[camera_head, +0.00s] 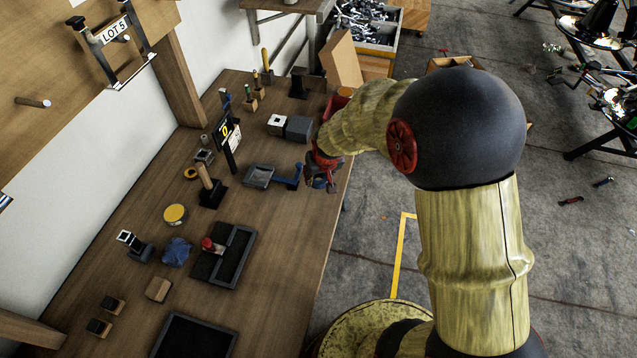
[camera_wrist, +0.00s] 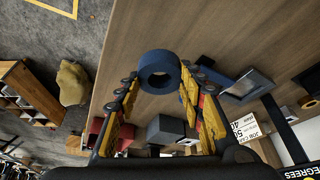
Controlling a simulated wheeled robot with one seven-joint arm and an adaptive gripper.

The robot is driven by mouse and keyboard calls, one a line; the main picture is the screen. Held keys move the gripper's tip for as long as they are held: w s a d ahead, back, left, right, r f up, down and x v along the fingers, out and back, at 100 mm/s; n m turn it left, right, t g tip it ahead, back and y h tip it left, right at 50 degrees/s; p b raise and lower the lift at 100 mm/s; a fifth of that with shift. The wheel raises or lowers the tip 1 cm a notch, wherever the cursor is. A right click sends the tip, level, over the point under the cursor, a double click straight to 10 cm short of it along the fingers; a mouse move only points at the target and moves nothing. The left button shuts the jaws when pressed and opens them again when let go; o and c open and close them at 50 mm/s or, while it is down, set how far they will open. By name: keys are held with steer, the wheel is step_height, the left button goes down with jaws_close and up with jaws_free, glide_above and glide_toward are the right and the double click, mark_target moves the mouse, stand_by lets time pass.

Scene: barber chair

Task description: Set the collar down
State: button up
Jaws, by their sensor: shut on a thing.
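The collar is a thick dark blue ring (camera_wrist: 160,70) with an open bore. It sits between the fingertips of my gripper (camera_wrist: 161,77) in the wrist view, and the yellow-padded fingers are shut on it from both sides. In the head view my red and dark gripper (camera_head: 322,178) is over the right edge of the wooden bench (camera_head: 285,240). There the collar is mostly hidden by the gripper, and I cannot tell its height above the bench.
A blue fixture (camera_head: 288,179) stands just left of my gripper, beside a grey tray (camera_head: 258,177). A grey block (camera_head: 299,129) and a red bin (camera_head: 338,105) are farther back. A sign post (camera_head: 229,150) stands behind the tray. Bare bench lies nearer, along the right edge.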

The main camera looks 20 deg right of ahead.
mark_target(318, 182)
steer(key=shift+w+f, duration=0.25)
steer(key=shift+f, duration=0.15)
steer(key=shift+w+f+b, duration=0.1)
steer(key=shift+f+b, duration=0.75)
steer(key=shift+f, duration=0.65)
steer(key=shift+f, duration=0.15)
steer(key=o, duration=1.1)
steer(key=shift+o, duration=0.2)
